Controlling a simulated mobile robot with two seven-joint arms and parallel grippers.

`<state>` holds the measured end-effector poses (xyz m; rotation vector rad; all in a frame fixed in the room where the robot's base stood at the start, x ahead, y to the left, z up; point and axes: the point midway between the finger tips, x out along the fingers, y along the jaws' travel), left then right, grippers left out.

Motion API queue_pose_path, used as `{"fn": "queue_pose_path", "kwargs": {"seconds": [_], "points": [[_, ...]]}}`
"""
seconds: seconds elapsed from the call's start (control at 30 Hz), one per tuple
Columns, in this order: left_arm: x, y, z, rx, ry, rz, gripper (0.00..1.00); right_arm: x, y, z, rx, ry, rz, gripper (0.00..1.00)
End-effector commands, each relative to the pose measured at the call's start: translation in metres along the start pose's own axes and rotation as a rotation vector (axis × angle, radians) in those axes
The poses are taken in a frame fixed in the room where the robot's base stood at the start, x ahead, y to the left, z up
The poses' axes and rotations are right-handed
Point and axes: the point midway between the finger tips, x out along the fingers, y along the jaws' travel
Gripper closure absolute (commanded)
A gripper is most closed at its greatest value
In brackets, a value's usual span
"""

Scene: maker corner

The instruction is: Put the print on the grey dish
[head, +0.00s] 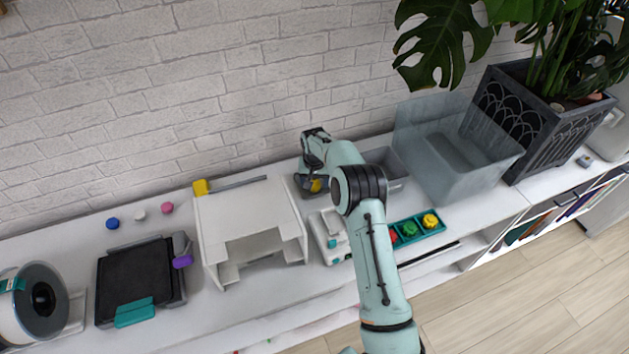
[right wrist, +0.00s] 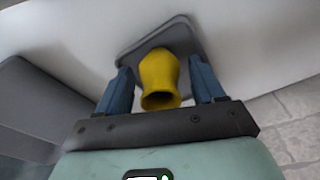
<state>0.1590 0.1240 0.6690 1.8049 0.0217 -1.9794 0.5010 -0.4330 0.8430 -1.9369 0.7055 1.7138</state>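The yellow print (right wrist: 158,78), a small vase-like shape, stands on the grey dish (right wrist: 182,33) in the right wrist view. In the head view the print (head: 317,185) shows partly behind my right gripper (head: 312,177), and the dish (head: 303,191) lies under it on the white top. My right gripper (right wrist: 162,90) has a finger on each side of the print, with a narrow gap visible on both sides. It looks open around the print. My left gripper is not in view.
A white open stand (head: 250,215) is left of the dish, and a white device (head: 331,238) is in front. A teal tray (head: 440,228) holds coloured pieces. A clear bin (head: 455,150) and planter (head: 545,120) stand right. A black print bed (head: 135,280) and spool (head: 38,303) lie left.

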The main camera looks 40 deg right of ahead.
Motion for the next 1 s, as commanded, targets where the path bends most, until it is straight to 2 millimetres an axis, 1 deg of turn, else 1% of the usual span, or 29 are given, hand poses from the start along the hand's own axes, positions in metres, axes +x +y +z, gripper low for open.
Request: {"fn": "queue_pose_path", "kwargs": {"seconds": [0.17, 0.27, 0.6, 0.7, 0.83, 1.0], "points": [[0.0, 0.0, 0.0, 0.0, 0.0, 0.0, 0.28, -0.006, 0.0, -0.001, 0.0, 0.001, -0.001, 0.32], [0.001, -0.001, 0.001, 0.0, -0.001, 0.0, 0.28, -0.019, 0.0, -0.001, 0.0, 0.004, -0.001, 0.32], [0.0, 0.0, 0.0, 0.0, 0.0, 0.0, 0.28, -0.091, -0.001, -0.001, -0.001, 0.004, -0.002, 0.32], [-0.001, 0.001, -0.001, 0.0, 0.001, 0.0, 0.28, -0.107, -0.001, -0.001, 0.0, 0.002, -0.001, 0.32], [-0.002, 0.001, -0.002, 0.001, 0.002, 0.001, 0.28, -0.119, 0.0, -0.001, 0.0, 0.001, 0.0, 0.32], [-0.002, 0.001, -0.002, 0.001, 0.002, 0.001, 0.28, -0.124, 0.0, 0.0, -0.001, 0.0, 0.0, 0.32]]}}
